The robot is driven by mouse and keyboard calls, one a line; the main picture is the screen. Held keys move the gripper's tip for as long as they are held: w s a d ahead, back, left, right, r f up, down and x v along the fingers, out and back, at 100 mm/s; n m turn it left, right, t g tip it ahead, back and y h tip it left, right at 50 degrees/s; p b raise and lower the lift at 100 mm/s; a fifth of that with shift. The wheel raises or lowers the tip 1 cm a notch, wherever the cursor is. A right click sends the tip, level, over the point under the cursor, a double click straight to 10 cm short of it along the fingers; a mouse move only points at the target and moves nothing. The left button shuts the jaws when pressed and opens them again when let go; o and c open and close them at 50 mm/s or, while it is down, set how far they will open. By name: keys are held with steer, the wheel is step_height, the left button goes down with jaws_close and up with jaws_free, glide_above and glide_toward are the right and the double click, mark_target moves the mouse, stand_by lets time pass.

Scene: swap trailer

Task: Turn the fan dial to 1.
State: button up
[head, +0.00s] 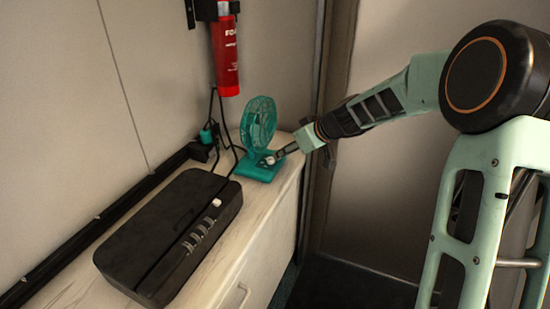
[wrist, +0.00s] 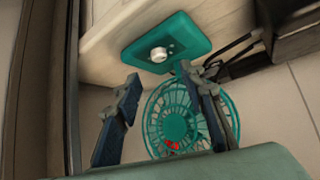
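The teal fan (head: 259,121) stands upright on its flat teal base (head: 245,169) at the far end of the counter. In the wrist view the fan (wrist: 176,127) appears upside down. The round white dial (wrist: 158,54) sits on the base (wrist: 190,36), with small marks beside it that are too small to read. My gripper (head: 283,154) is at the base from the right in the head view and partly hides the dial area. In the wrist view my gripper (wrist: 158,77) is open and empty, its fingertips apart with the dial just ahead of the gap. I cannot see contact.
A black case (head: 150,235) with a row of controls lies on the pale counter (head: 235,255) in front of the fan. A red extinguisher (head: 225,55) hangs on the wall above. Black cables (head: 222,130) run behind the fan. A door frame (head: 320,190) stands beyond the counter's end.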

mark_target(272, 159)
steer(key=x, duration=0.8)
steer(key=shift+w+a+f, duration=0.1)
steer(key=shift+w+f, duration=0.1)
steer(key=shift+f, duration=0.05)
steer(key=shift+c, duration=0.3)
jaws_close()
